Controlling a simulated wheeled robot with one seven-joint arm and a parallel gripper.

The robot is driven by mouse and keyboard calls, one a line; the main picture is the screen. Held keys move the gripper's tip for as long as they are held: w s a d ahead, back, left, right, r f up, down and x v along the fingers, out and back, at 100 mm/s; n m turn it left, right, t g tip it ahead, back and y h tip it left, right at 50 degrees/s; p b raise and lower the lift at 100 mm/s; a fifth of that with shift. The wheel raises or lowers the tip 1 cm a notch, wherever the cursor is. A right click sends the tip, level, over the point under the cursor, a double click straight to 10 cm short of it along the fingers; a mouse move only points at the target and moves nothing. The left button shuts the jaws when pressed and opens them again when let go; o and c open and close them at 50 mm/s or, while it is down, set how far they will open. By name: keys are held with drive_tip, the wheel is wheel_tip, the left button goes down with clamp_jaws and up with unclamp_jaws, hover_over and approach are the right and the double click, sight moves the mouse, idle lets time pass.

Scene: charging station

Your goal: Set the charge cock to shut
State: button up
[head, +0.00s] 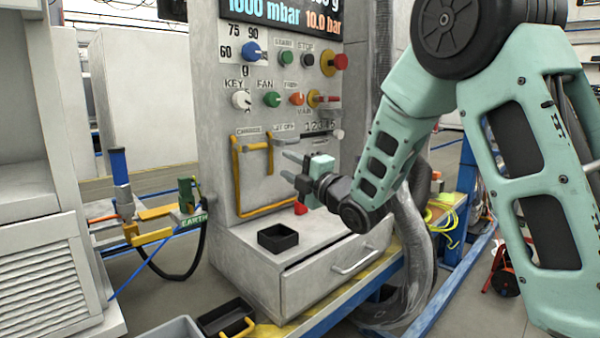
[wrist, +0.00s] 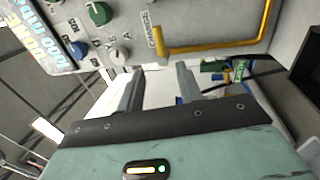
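The grey control panel (head: 215,110) carries a CHARGE label (head: 248,131). Just below it a yellow pipe or bar (head: 237,180) bends down the panel's face. The cock's handle is small at this distance, and I cannot tell which way it is set. In the wrist view the CHARGE label (wrist: 156,37) and the yellow bar (wrist: 215,45) show at the top, beyond my fingertips. My gripper (head: 291,166) is in front of the panel, right of the yellow pipe. Its two fingers are apart with nothing between them, as the wrist view (wrist: 159,70) also shows.
Knobs, including a green FAN knob (head: 272,99) and a blue knob (head: 251,50), sit above. A black tray (head: 278,237) stands on the ledge below, over a drawer (head: 335,275). An earth clamp stand (head: 125,190) is at the left. A grey hose (head: 415,245) hangs at the right.

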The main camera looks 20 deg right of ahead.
drive_tip(key=shift+v, duration=1.5)
drive_tip(key=shift+a, duration=0.1)
drive_tip(key=s+a+f+m+g+h, duration=0.3)
drive_tip(key=s+a+f+m+g, duration=0.65)
drive_tip(key=s+a+f, duration=0.3)
drive_tip(key=s+a+f+m+g+h, duration=0.15)
drive_tip(key=s+g, duration=0.25)
drive_tip(key=s, duration=0.8)
drive_tip(key=s+f+m+g+h, duration=0.1)
drive_tip(key=s+f+m+g, duration=0.3)
drive_tip(key=s, duration=0.7)
wheel_tip(320, 180, up, 28)
drive_tip(key=s+g+p, duration=0.1)
drive_tip(key=p, duration=2.5)
drive_tip(key=shift+s+n, duration=0.3)
drive_tip(key=shift+s, duration=0.05)
drive_tip(key=shift+g+h, duration=0.25)
